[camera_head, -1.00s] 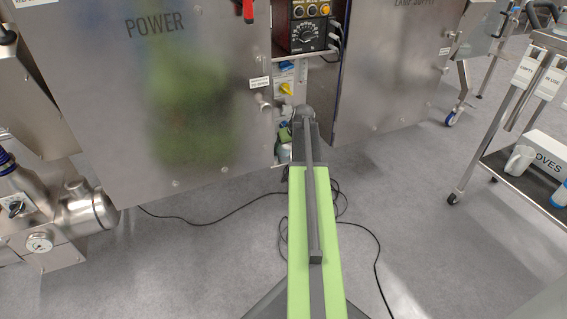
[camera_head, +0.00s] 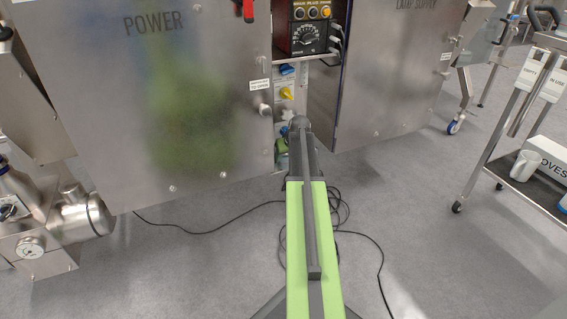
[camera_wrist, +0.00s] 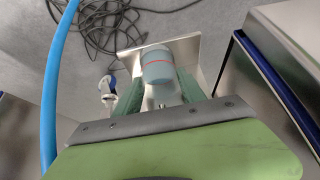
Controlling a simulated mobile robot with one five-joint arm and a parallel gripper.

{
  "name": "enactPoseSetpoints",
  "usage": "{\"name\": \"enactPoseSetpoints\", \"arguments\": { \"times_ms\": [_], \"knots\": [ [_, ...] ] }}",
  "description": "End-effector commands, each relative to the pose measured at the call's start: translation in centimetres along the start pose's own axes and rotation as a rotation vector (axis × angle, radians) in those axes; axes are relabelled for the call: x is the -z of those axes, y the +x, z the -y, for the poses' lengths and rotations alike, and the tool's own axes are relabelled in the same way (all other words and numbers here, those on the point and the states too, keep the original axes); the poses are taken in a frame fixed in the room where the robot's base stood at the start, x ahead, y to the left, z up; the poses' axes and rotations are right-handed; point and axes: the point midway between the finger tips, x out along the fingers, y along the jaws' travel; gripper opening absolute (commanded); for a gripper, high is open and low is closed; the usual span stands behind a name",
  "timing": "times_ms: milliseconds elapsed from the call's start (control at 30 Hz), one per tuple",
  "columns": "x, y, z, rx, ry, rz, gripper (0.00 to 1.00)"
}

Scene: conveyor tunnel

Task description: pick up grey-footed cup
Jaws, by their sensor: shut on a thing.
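The cup (camera_wrist: 157,66) shows in the wrist view as a small rounded grey-blue body with a thin red band. My gripper (camera_wrist: 160,84) has a green finger on each side of the cup and is shut on it. A metal plate (camera_wrist: 187,50) lies behind and beside the cup; I cannot tell whether the cup touches it. In the head view my gripper (camera_head: 283,151) is mostly hidden behind my arm, in the gap between two steel cabinets. The cup cannot be made out there.
The POWER cabinet door (camera_head: 140,110) stands left of my arm and the lamp supply door (camera_head: 395,75) right. Black cables (camera_head: 335,210) lie on the floor. A blue hose (camera_wrist: 55,80) runs at left in the wrist view. A cart (camera_head: 525,190) stands at right.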

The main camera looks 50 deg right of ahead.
Motion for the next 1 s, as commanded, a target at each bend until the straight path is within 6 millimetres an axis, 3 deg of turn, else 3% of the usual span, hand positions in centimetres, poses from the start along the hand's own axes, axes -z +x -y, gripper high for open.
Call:
{"name": "enactPoseSetpoints", "arguments": {
  "times_ms": [133,400,600,767,1000],
  "knots": [
    [0.0,0.0,0.0,0.000,0.000,0.000,0.09],
    [0.1,-0.3,-0.1,0.000,0.001,0.000,0.08],
    [1.0,-2.0,-0.1,-0.001,0.001,0.000,0.08],
    [-2.9,-3.4,0.0,-0.001,0.004,0.000,0.08],
    [-9.5,-7.2,0.1,-0.002,0.004,0.000,0.08]
  ]
}}
